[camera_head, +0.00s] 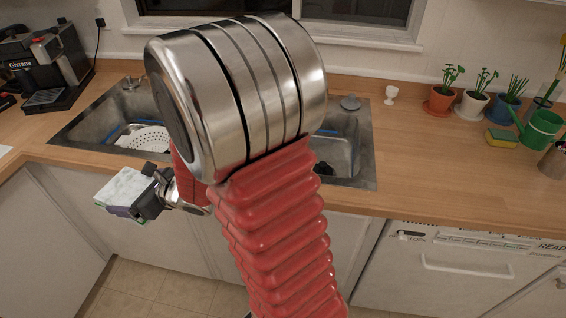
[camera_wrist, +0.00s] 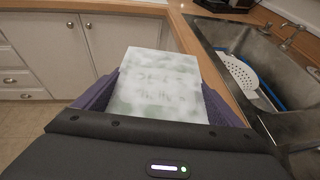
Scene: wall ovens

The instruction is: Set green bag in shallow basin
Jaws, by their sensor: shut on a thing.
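My gripper (camera_head: 151,193) is shut on a pale green-white bag (camera_head: 122,187) and holds it in the air in front of the counter, left of the picture's middle. The wrist view shows the bag (camera_wrist: 158,85) close up between the two purple finger pads, with faint green marks on its face. The sink has a left basin (camera_head: 98,126) and a right basin (camera_head: 345,150). The left basin holds a white perforated colander (camera_head: 146,137) and a blue-edged piece. My arm hides much of the sink, so I cannot compare the basins' depths well. The wrist view shows a basin (camera_wrist: 225,38) at the right.
A black coffee machine (camera_head: 44,66) stands at the counter's left. A white egg cup (camera_head: 391,94), potted plants (camera_head: 440,98), a yellow sponge (camera_head: 501,137) and a green watering can (camera_head: 541,129) stand at the right. The counter (camera_head: 420,150) right of the sink is clear.

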